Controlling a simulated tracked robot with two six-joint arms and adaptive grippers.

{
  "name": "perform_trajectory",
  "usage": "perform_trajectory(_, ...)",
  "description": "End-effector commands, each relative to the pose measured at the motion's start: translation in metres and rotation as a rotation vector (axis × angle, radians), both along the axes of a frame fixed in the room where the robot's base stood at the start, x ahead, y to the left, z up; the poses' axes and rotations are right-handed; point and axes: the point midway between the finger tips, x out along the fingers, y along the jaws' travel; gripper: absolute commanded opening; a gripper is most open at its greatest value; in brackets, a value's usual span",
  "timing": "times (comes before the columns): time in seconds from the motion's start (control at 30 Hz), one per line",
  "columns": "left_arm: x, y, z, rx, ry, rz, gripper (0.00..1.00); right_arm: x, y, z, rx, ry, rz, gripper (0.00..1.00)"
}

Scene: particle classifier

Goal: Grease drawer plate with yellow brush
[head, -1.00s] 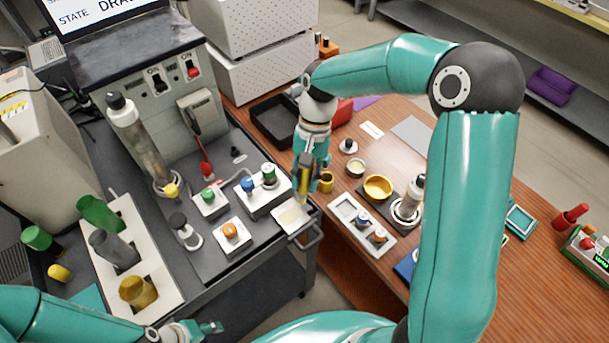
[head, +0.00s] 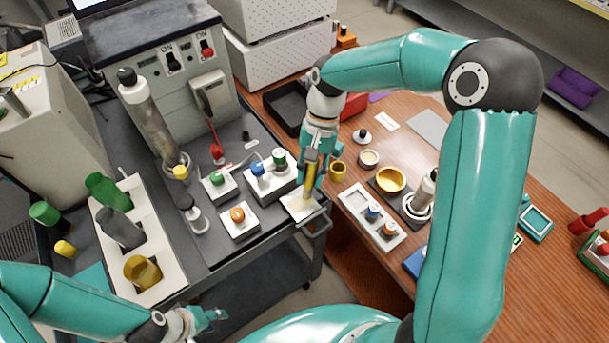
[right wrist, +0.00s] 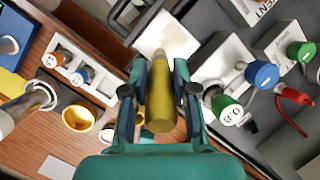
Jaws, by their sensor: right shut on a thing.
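The yellow brush (head: 311,176) is upright in my right gripper (head: 318,170), which is shut on it. Its lower tip is over the pale drawer plate (head: 300,206) at the front edge of the grey cart; whether it touches cannot be told. In the right wrist view, the brush (right wrist: 160,92) lies between both fingers of the right gripper (right wrist: 158,85), its far end overlapping the pale plate (right wrist: 177,30). My left gripper (head: 212,315) is low at the left, away from the plate; its fingers are too small to judge.
On the cart, an orange-knob block (head: 238,216) and a green-and-blue-knob block (head: 270,180) stand left of the plate. A yellow cup (head: 338,170), a golden bowl (head: 390,180) and a white tray (head: 355,200) are on the wooden table at right. A cart handle (head: 318,222) borders the plate.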

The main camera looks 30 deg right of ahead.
Motion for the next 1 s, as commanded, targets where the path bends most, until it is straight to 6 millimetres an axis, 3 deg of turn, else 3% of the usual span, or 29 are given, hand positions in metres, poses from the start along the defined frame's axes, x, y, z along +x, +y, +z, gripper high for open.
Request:
perform_trajectory(0.17,0.0,0.0,0.005,0.0,0.0,0.0,0.4,0.001,-0.016,0.004,-0.001,-0.001,0.0,0.0)
perform_trajectory(0.7,0.0,0.0,0.046,0.0,0.0,0.0,0.4,0.001,-0.014,0.052,0.0,-0.001,0.002,0.0)
perform_trajectory(1.0,0.0,0.0,0.047,0.0,0.0,0.0,0.4,0.001,-0.014,0.07,0.001,-0.002,0.001,0.0)
